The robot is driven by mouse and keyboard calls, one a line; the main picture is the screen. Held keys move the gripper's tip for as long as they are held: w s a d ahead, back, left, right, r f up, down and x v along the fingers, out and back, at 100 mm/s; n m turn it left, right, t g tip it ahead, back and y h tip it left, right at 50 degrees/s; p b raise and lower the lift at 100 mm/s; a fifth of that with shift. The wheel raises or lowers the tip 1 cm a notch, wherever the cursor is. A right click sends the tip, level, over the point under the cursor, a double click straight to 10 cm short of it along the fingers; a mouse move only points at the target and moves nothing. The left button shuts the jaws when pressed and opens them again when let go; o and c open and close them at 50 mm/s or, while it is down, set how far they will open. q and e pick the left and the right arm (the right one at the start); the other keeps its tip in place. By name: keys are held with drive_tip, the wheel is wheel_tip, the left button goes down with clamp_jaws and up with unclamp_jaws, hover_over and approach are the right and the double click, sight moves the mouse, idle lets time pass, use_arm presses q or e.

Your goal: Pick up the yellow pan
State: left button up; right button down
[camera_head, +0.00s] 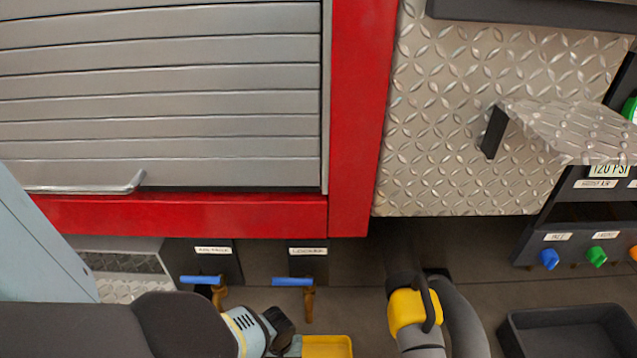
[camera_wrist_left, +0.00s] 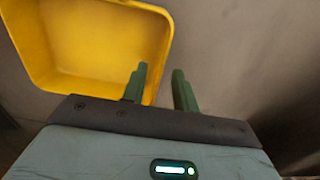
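The yellow pan (camera_head: 327,347) is at the bottom edge of the head view, cut off by the frame. In the left wrist view the pan (camera_wrist_left: 95,45) fills the upper left, with its hollow inside and rim showing. My left gripper (camera_wrist_left: 158,82) has its two green fingers apart. One finger overlaps the pan's inside and the other is beyond its right edge, so the near wall appears to lie between them. I cannot tell whether either finger touches it. In the head view my left wrist comes in beside the pan's left side. My right gripper is not in view.
A grey hose with a yellow fitting (camera_head: 415,308) stands right of the pan. A black tray (camera_head: 570,332) is at the lower right. Two blue-handled valves (camera_head: 293,282) are above the pan. A tread-plate ledge (camera_head: 575,128) juts out at the upper right.

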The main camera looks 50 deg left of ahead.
use_arm(q)
drive_tip(key=shift+s+a+f+b, duration=0.1)
drive_tip(key=shift+f+b, duration=1)
drive_tip(key=shift+f, duration=0.2)
drive_tip(key=shift+a+f+b, duration=0.1)
drive_tip(key=shift+f+b, duration=0.95)
drive_tip(key=shift+f, duration=0.25)
clamp_jaws()
